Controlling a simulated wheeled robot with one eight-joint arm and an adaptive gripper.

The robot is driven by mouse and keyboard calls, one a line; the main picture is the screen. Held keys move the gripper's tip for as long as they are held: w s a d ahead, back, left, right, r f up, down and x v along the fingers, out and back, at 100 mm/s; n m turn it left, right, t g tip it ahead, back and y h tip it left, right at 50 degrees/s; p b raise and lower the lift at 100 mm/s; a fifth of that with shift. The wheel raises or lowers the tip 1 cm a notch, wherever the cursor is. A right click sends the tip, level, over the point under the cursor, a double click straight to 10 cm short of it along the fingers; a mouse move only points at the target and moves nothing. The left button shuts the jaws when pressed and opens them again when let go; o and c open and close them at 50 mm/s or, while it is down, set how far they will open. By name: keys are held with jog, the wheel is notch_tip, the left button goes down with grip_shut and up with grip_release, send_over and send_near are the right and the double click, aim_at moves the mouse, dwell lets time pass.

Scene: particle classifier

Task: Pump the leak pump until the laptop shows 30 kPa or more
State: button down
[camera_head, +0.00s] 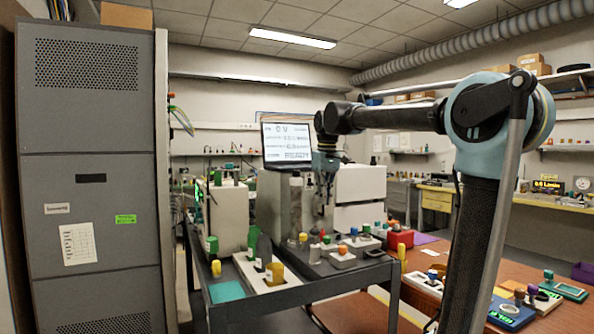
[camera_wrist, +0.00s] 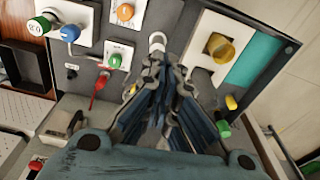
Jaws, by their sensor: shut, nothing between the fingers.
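The laptop (camera_head: 286,142) stands open on top of the equipment behind the bench, its screen lit with several rows of figures too small to read. My gripper (camera_head: 322,200) points down over the bench, its fingers shut and empty. In the wrist view my gripper (camera_wrist: 166,75) shows its finger tips close together. A pale rounded knob (camera_wrist: 157,42) appears just beyond the tips; I cannot tell whether they touch. I cannot tell which of the bench fittings is the leak pump.
The dark bench (camera_head: 250,306) carries several coloured knobs, including a yellow one (camera_head: 274,273) and a green one (camera_wrist: 115,61). A red thin piece (camera_wrist: 98,90) stands near the fingers. A tall grey cabinet (camera_head: 88,240) is at left. An orange-brown table (camera_head: 465,262) is at right.

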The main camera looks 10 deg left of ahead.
aim_at(316, 230)
jog(key=w+a+f, duration=0.2)
jog(key=shift+w+a+f, duration=0.1)
jog(key=shift+w+f, duration=0.1)
jog(key=shift+w, duration=0.15)
jog(key=shift+w+a+f, duration=0.1)
jog(key=shift+w+f, duration=0.05)
jog(key=shift+f, duration=1.4)
jog(key=shift+w+a+f, duration=0.1)
jog(key=shift+f, duration=1.85)
